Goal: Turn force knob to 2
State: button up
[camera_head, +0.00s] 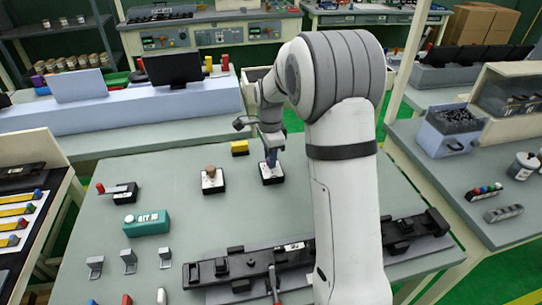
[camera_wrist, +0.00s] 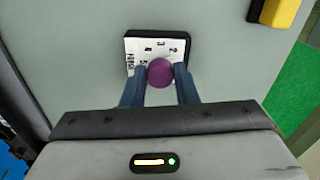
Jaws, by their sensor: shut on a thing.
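The force knob is a round purple knob (camera_wrist: 160,73) on a white dial plate with a black base (camera_wrist: 158,34). The wrist view shows the word FORCE and digits including 2, 3 and 4 on the plate. My gripper (camera_wrist: 159,82) has its two blue fingers on either side of the knob, shut on it. No pointer mark shows on the knob, so its setting cannot be told. In the head view my gripper (camera_head: 271,158) is over the dial base (camera_head: 272,180), and its fingers mostly hide the knob.
A brown knob on a similar base (camera_head: 212,180) stands to the left. A yellow block (camera_head: 240,147) sits just behind. A red-tipped lever switch (camera_head: 120,190) and a green box (camera_head: 147,221) lie farther left. A long black rail (camera_head: 245,268) runs along the front. Bare bench surrounds the dial.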

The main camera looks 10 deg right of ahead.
jog(key=shift+r, duration=0.1)
dwell(0.3)
jog(key=o, duration=1)
notch_tip(320, 180, up, 8)
jog(key=shift+f, duration=0.25)
jog(key=shift+r, duration=0.1)
jog(key=shift+s+r, duration=0.2)
jog(key=shift+s, duration=0.05)
jog(key=s+n+t, duration=0.1)
jog(key=s+n, duration=0.4)
jog(key=s, duration=0.4)
jog(key=s+n+t, duration=0.1)
jog(key=s+n, duration=0.5)
jog(key=s, duration=0.4)
jog(key=s+r+n, duration=0.1)
jog(key=s+n, duration=0.4)
jog(key=s, duration=0.4)
jog(key=shift+s+d+n+t, duration=0.2)
jog(key=shift+n+t, duration=0.1)
jog(key=shift+t, duration=0.1)
